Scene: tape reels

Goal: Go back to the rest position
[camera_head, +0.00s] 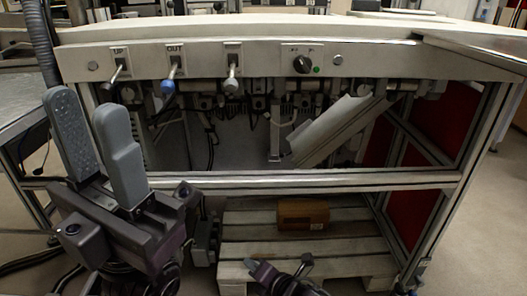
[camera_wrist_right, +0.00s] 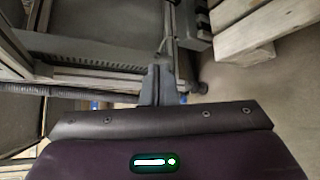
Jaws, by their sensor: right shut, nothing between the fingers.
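My left gripper (camera_head: 83,100) stands upright at the left of the head view. Its two grey fingers are apart with nothing between them. It is in front of the left end of the machine's front panel, below and left of the UP lever. My right gripper (camera_wrist_right: 157,72) shows in the right wrist view with its fingers together and nothing held. Only a small part of my right arm shows at the bottom of the head view, low in front of the pallet.
The machine table (camera_head: 390,60) carries levers (camera_head: 168,85) and a black knob (camera_head: 302,64) on its front. Another metal surface (camera_head: 22,100) is at the left. Floor is clear at the right.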

